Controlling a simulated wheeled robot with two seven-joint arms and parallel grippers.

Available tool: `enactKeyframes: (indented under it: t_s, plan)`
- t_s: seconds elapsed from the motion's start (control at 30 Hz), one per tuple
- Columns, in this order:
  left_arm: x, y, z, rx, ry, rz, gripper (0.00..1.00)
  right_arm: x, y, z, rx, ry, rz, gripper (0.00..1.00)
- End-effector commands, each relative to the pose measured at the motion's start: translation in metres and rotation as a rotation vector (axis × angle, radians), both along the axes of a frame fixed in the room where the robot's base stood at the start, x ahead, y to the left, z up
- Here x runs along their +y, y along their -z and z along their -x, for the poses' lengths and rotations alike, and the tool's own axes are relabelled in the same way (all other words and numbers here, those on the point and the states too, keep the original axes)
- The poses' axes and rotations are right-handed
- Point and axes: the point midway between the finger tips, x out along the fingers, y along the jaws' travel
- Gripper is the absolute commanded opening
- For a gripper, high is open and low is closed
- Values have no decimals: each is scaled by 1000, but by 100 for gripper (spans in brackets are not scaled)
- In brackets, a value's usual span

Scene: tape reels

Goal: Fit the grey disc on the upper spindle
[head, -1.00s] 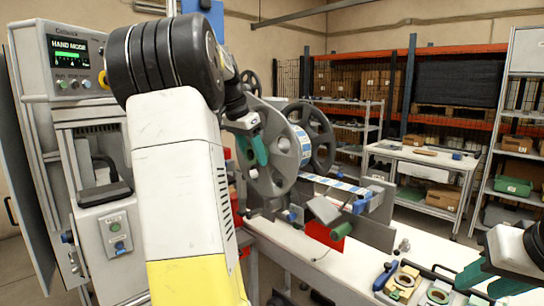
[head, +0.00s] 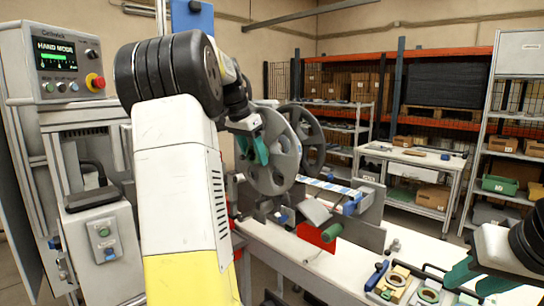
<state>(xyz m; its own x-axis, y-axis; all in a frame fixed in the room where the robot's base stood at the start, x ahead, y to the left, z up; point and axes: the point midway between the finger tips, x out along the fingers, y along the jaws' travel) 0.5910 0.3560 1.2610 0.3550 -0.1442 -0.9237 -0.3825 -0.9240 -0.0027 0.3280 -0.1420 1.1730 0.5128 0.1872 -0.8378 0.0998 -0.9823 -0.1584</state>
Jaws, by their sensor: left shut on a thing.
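The grey disc (head: 284,160) is a large round flange with holes, held upright by my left gripper (head: 253,150). The teal fingers are shut on it at its left side. A second grey disc (head: 314,136) stands just behind it to the right and is partly covered. The upper spindle is hidden behind the discs and my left arm, so I cannot tell whether the held disc touches it. My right gripper (head: 480,277) is at the lower right, with its teal fingers apart and empty above the table.
A control box (head: 62,60) reading HAND MODE stands at left.

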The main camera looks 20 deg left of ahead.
Motion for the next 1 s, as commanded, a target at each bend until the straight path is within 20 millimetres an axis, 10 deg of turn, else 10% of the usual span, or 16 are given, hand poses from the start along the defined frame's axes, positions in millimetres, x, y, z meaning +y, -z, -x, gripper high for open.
enactKeyframes:
  t_s: [1.0]
  plan:
    - [-10, -1, -23, -2, 0, 0, 0, 0, 0, 0, 0, 0, 0, 36]
